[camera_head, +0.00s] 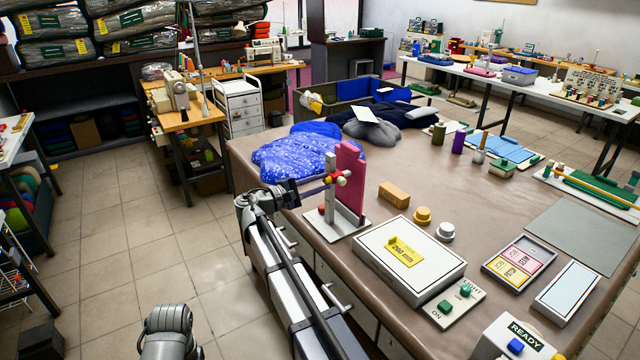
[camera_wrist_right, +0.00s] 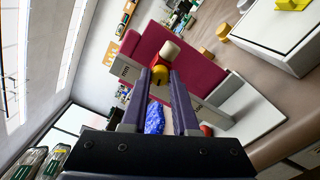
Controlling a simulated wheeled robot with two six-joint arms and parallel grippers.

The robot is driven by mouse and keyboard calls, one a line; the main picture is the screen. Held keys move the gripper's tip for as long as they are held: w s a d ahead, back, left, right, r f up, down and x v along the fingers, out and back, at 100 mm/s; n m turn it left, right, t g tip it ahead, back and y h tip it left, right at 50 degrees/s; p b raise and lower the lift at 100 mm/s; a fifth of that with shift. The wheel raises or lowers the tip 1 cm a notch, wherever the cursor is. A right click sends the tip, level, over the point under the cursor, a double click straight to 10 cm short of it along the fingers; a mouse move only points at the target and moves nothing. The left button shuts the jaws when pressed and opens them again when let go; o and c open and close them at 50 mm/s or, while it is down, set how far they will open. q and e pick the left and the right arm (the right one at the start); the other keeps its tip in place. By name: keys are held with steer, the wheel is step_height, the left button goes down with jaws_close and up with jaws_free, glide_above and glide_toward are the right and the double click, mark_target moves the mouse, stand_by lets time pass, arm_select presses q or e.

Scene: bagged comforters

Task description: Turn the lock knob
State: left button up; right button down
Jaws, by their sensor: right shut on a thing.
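The lock stand has a white base (camera_head: 335,226), an upright magenta panel (camera_head: 349,182) and a pale post (camera_head: 330,185). The small lock knob (camera_head: 340,178) has red and yellow parts and sits beside the panel. My right gripper (camera_head: 326,182) reaches it from the left. In the right wrist view the magenta panel (camera_wrist_right: 190,75) stands behind the fingers, and the yellow part of the knob (camera_wrist_right: 159,74) lies between the fingertips. My right gripper is shut on the knob. A pale cylinder (camera_wrist_right: 170,50) sits just beyond it. My left gripper does not show.
The stand is near the left edge of a brown table (camera_head: 385,195).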

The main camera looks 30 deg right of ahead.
steer(key=m, duration=0.5)
steer(key=shift+m, duration=0.3)
steer(key=m, duration=0.5)
steer(key=shift+m, duration=0.4)
steer(key=c, duration=0.7)
jaws_free()
steer(key=a, duration=0.7)
steer(key=shift+s+a, duration=0.3)
steer(key=shift+a, duration=0.1)
